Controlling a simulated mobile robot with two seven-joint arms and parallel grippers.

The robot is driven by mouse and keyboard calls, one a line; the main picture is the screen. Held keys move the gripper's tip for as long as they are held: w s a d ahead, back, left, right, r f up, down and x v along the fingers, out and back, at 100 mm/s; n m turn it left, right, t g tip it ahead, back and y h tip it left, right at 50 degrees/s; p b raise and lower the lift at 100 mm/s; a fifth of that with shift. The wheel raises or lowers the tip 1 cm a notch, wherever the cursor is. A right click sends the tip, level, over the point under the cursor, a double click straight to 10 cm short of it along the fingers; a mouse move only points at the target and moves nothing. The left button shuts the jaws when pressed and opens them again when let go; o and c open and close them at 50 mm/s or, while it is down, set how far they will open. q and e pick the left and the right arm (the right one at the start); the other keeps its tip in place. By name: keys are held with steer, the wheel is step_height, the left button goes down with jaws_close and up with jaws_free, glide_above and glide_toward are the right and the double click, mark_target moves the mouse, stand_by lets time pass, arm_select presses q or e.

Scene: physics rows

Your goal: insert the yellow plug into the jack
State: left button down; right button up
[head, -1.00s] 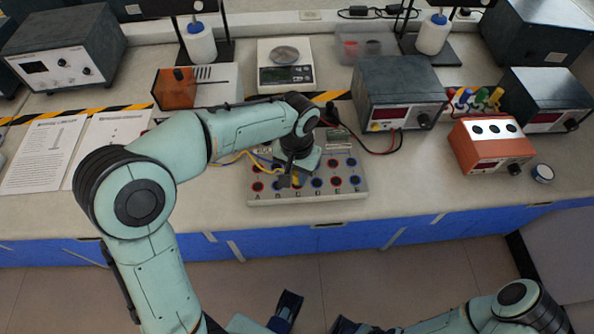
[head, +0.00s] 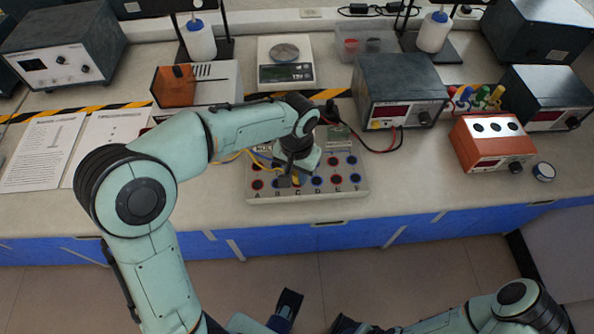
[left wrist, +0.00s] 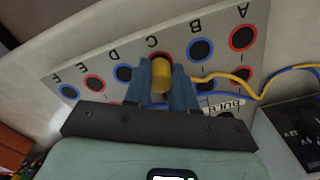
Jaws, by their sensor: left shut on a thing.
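The jack board (head: 330,193) is a pale panel on the bench with rows of red and blue round jacks, and letters A to F along its front. My left gripper (left wrist: 166,84) is shut on the yellow plug (left wrist: 162,75), with a blue-grey finger on each side. The plug is at the red jack (left wrist: 160,55) in column C, which it partly covers. I cannot tell whether its tip is inside. A yellow lead (left wrist: 222,77) runs from the plug side. In the head view, my left gripper (head: 290,178) partly hides the board. My right arm shows low at the right; its fingers are unclear.
An orange-fronted box (head: 196,85), a scale (head: 286,88) and a dark power supply (head: 400,108) stand behind the board. An orange meter (head: 491,147) is to the right. Printed sheets (head: 42,152) lie at left. A blue lead (left wrist: 300,70) lies near the board.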

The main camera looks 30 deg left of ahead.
arm_select(q)
steer(key=shift+f, duration=0.3)
steer(key=shift+c, duration=2.3)
jaws_free()
steer(key=shift+r, duration=0.2)
steer(key=shift+r+p, duration=2.65)
steer(key=shift+r, duration=0.5)
